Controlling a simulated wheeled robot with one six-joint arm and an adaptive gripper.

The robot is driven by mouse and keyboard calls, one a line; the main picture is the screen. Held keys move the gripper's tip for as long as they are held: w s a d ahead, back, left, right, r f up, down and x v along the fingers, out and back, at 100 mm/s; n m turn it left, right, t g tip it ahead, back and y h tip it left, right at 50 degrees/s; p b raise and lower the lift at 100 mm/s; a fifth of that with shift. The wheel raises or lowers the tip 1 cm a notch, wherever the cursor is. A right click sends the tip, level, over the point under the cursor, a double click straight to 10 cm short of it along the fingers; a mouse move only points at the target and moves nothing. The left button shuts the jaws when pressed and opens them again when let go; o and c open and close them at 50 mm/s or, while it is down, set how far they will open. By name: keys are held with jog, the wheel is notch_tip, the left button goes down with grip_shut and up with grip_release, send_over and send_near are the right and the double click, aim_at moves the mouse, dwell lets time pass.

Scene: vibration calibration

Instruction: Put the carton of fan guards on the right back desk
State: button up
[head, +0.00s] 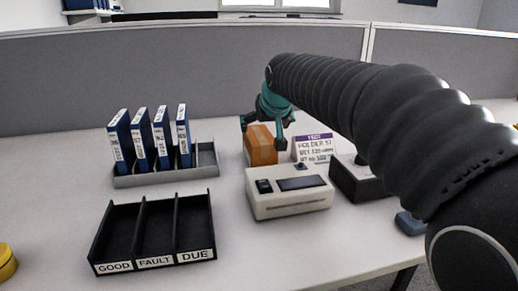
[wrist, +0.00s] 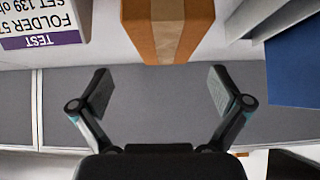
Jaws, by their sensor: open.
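A brown cardboard carton (head: 261,150) with a lighter tape strip stands on the light grey desk (head: 60,215), behind a beige device. The carton also shows at the top of the wrist view (wrist: 140,30). My gripper (head: 265,131) is open and empty, pointing down at the carton from above. In the wrist view my gripper's fingers (wrist: 161,88) are spread about as wide as the carton, which lies just beyond the tips; I see no contact. Which desk is the right back desk cannot be told from these views.
The beige device (head: 290,195), a dark box (head: 357,182) and a TEST folder card (head: 315,148) stand close by. Blue binders (head: 140,142) stand in a grey rack (head: 165,181) at left. A black sorting tray (head: 155,262) is in front. A grey partition (head: 190,62) runs behind.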

aim_at(259, 134)
jog(key=shift+s+a+x, duration=0.15)
jog(key=shift+x, duration=1.2)
jog(key=shift+s+a+x, duration=0.1)
jog(key=shift+a+x, duration=0.1)
jog(key=shift+x, duration=1.2)
jog(key=shift+f, duration=0.15)
jog(key=c, duration=1.6)
notch_tip(259, 134, up, 5)
jog(key=shift+d+f+p, duration=0.1)
jog(key=shift+f+p, duration=0.05)
jog(key=shift+p, duration=0.15)
jog(key=s+d+r, duration=0.2)
jog(key=d+r, duration=0.4)
jog(key=d, duration=0.5)
jog(key=shift+s+r, duration=0.2)
jog(key=shift+s, duration=0.05)
